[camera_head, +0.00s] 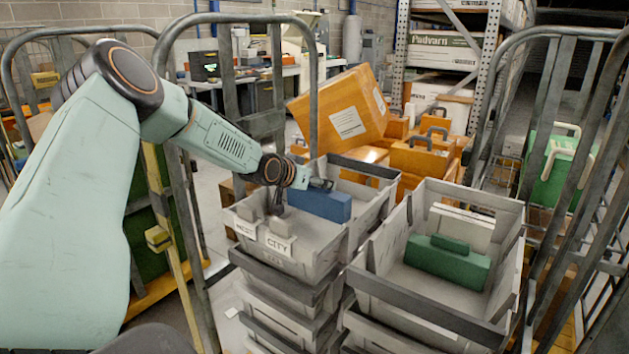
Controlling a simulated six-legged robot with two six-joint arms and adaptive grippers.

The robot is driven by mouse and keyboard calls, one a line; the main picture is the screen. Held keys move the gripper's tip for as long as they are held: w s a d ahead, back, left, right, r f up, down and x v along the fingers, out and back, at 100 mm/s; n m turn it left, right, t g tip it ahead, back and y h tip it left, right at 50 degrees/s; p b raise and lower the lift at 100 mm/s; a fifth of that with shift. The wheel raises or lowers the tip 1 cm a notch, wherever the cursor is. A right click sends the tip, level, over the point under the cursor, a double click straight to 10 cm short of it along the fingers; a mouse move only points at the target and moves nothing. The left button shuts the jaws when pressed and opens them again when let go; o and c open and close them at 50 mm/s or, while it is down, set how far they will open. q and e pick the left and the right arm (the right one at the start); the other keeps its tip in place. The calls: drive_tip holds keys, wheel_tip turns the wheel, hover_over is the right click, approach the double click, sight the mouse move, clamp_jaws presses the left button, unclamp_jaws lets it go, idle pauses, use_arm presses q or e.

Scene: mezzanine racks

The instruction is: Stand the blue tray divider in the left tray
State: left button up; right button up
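The blue tray divider (318,205) is an upright block at the left tray (262,240), between its walls as seen from here. Its lower edge is hidden, so I cannot tell if it rests on the tray floor. My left gripper (308,186) comes in from the left, and its dark fingers are at the divider's top left. They overlap the divider in the picture; I cannot tell if they grip it. The left tray is grey, with white labels on its front, one reading "CITY". My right gripper is not in view.
The right tray (512,262) holds a green divider (447,262) and white pieces (462,226). Both trays sit on stacked grey trays. Metal cage rails (172,130) stand at left and right. Orange cases (340,112) are piled behind.

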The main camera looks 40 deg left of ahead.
use_arm(q)
drive_tip(key=shift+w+f, duration=0.1)
drive_tip(key=shift+f, duration=0.15)
drive_tip(key=shift+d+f+b, duration=0.15)
drive_tip(key=shift+f+b, duration=0.05)
drive_tip(key=shift+b, duration=0.1)
drive_tip(key=o, duration=1.2)
drive_tip(key=shift+r, duration=0.1)
drive_tip(key=shift+c, duration=0.2)
drive_tip(key=shift+o, duration=1.4)
